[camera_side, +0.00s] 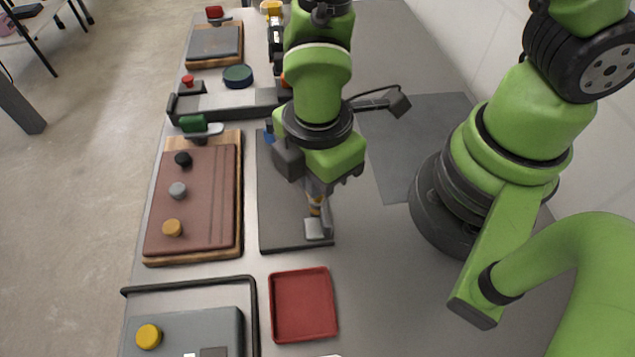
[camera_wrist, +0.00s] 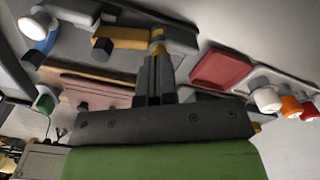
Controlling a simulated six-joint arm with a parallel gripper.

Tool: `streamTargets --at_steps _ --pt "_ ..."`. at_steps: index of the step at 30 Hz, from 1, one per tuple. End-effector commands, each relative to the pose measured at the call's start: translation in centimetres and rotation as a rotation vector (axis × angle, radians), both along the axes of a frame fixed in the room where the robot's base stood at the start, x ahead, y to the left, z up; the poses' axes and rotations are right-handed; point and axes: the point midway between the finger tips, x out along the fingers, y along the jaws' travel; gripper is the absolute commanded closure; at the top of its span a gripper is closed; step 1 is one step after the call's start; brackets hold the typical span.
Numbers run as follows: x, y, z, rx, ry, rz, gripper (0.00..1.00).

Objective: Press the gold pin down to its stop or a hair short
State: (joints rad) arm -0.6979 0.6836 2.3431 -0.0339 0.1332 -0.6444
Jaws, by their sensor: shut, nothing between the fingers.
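The gold pin (camera_side: 316,208) stands upright in a small grey bracket (camera_side: 314,230) at the front right of a dark plate (camera_side: 285,244). Only a short gold length shows between my fingers and the bracket. My gripper (camera_side: 315,196) is shut, points down, and sits right over the pin's top; I cannot tell whether it touches. In the wrist view my shut fingers (camera_wrist: 156,60) end close to the gold pin (camera_wrist: 157,47). The fingers partly hide the pin there, and how far down it sits is unclear.
A maroon board (camera_side: 215,190) left of the plate carries black, grey and gold knobs (camera_side: 172,228). A red tray (camera_side: 304,305) lies in front of the plate. A grey box (camera_side: 200,325) with a yellow button and a black rail (camera_side: 190,287) stand front left.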

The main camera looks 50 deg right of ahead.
Motion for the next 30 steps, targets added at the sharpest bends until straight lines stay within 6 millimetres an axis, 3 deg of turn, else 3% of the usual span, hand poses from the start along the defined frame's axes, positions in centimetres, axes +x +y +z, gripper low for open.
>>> streamTargets --at_steps 20,30 --pt "0.0 0.0 -1.4 0.001 0.0 -0.002 1.0" --pt "0.1 0.1 -0.6 0.002 -0.003 0.0 1.0"
